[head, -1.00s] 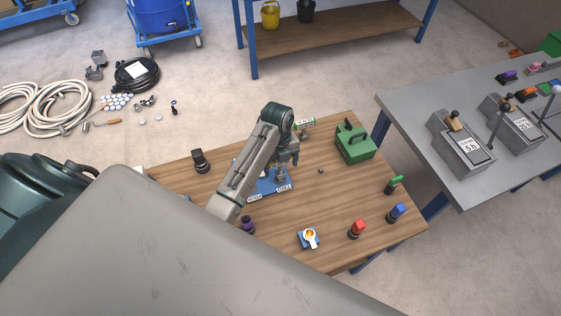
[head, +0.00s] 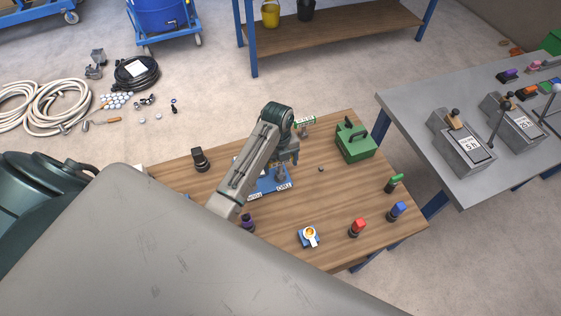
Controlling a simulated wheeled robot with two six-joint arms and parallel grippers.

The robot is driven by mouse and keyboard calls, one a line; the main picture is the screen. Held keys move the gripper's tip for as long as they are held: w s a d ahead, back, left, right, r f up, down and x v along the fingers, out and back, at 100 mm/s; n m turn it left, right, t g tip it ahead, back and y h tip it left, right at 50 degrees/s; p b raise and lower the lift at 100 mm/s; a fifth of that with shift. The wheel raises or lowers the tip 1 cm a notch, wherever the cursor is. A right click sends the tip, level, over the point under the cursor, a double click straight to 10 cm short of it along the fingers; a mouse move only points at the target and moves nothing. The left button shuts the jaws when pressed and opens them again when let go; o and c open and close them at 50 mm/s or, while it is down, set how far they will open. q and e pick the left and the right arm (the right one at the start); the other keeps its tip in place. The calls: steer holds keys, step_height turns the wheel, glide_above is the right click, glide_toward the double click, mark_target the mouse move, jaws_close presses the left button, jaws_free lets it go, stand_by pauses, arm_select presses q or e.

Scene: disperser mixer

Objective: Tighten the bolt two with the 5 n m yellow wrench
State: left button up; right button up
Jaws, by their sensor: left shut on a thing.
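My left gripper (head: 287,168) is over the wooden table, at the blue plate (head: 262,187) with white labels on its front edge. It is shut on a small tool-like thing whose lower part stands at the plate; my arm and the small scale hide what it is. I cannot make out single bolts on the plate. A yellow-orange piece with a white part (head: 310,235) sits on a small blue base near the front of the table; I cannot tell whether it is the yellow wrench. My right gripper is not in view.
Red (head: 357,227), blue (head: 396,211) and green (head: 395,184) handled tools stand at the table's right side. A green case (head: 354,142) is at the back right, a black-topped piece (head: 200,160) at the left. A grey table (head: 410,105) holds grey boxes with levers.

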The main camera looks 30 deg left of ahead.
arm_select(q)
steer(key=shift+f+b, duration=0.35)
steer(key=shift+f, duration=0.55)
